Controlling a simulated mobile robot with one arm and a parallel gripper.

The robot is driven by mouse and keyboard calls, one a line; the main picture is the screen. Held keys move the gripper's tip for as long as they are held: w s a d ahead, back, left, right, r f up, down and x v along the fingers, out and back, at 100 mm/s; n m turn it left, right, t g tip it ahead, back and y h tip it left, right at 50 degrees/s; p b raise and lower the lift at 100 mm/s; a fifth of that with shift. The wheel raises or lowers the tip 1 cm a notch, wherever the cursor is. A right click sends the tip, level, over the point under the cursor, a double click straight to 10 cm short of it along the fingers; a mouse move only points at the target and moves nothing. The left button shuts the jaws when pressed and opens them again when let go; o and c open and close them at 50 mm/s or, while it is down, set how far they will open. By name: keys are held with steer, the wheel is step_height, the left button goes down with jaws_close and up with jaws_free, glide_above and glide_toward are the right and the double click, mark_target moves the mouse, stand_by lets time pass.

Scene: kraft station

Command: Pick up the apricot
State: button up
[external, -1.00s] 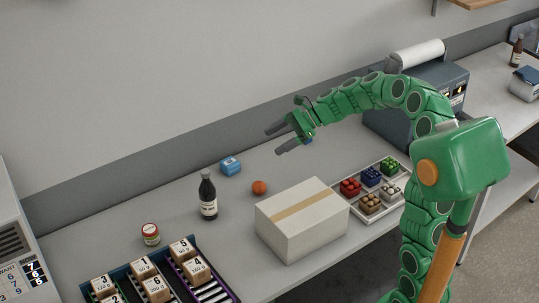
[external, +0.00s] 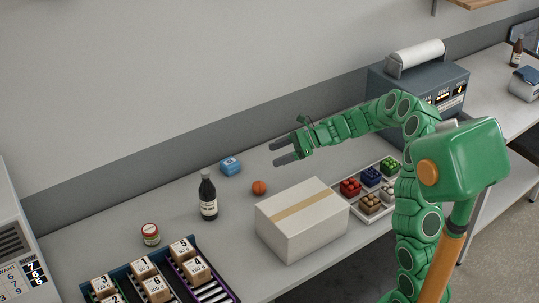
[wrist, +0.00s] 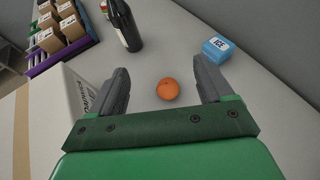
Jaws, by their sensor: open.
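The apricot (external: 259,187) is a small round orange fruit on the grey table, between the dark bottle and the cardboard box. It also shows in the wrist view (wrist: 168,89), centred between the fingertips in the picture. My gripper (external: 278,152) is open and empty, above the table to the right of the apricot and apart from it. In the wrist view, its two grey fingers (wrist: 162,78) are spread wide on either side of the apricot. Nothing hides the apricot.
A dark bottle (external: 208,196) stands left of the apricot, and a blue ICE box (external: 231,166) sits behind it. The closed cardboard box (external: 302,220) is close in front and to the right. A small jar (external: 150,235) and a rack of numbered blocks (external: 230,292) are farther left.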

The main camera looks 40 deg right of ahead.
glide_toward(259, 187)
steer(key=shift+w+a+f, duration=0.3)
steer(key=shift+w+f, duration=0.1)
steer(key=shift+w, duration=0.2)
steer(key=shift+w+a+f, duration=0.3)
steer(key=shift+w+f, duration=0.15)
steer(key=shift+w, duration=0.15)
steer(key=shift+x, duration=1.2)
steer(key=shift+f+x, duration=0.15)
steer(key=shift+x, duration=1.2)
steer(key=shift+f+x, duration=0.15)
steer(key=shift+x, duration=1.15)
steer(key=shift+s+d, duration=0.1)
steer(key=shift+c, duration=0.3)
steer(key=c, duration=1)
